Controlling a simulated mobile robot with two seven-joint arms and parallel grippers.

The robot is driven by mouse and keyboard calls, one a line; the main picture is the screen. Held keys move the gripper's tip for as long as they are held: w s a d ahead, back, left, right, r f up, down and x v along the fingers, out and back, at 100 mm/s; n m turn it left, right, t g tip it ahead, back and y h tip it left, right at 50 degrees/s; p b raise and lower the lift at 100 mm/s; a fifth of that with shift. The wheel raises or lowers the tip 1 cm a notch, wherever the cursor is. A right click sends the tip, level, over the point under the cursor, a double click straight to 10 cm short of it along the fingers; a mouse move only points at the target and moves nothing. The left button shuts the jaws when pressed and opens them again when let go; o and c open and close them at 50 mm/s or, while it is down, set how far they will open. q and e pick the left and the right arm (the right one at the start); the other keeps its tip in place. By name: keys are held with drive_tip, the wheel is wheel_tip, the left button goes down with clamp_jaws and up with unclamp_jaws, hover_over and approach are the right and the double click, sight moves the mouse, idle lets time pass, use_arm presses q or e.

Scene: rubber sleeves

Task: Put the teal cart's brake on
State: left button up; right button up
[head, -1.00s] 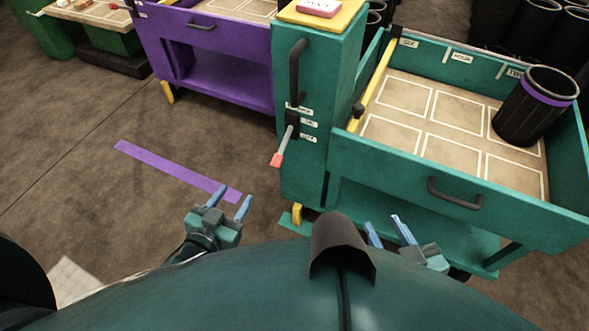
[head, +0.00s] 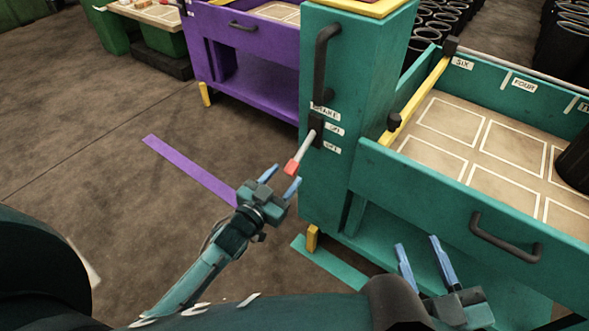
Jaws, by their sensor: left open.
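The teal cart (head: 455,220) stands at the right, with a tall teal post at its left end. On the post's front is the brake lever (head: 302,148), a grey rod with a red tip that slants down to the left from a dark pivot. Small white labels (head: 326,112) sit beside it; the top one appears to read "BRAKE". My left gripper (head: 279,180) is open and empty, just below and left of the red tip, apart from it as far as I can tell. My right gripper (head: 418,248) is open and empty in front of the cart's lower shelf.
A black vertical handle (head: 322,65) is above the lever, and a drawer handle (head: 505,238) is on the tray front. A purple cart (head: 255,75) stands behind to the left. Purple tape (head: 190,168) and teal tape (head: 328,263) mark the floor. Open floor lies left.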

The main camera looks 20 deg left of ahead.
sight(294, 166)
use_arm(q)
drive_tip(key=b+x, duration=0.1)
drive_tip(key=x, duration=0.4)
drive_tip(key=shift+w+d, duration=0.1)
drive_tip(key=shift+w, duration=0.05)
drive_tip(key=shift+c, duration=0.6)
clamp_jaws()
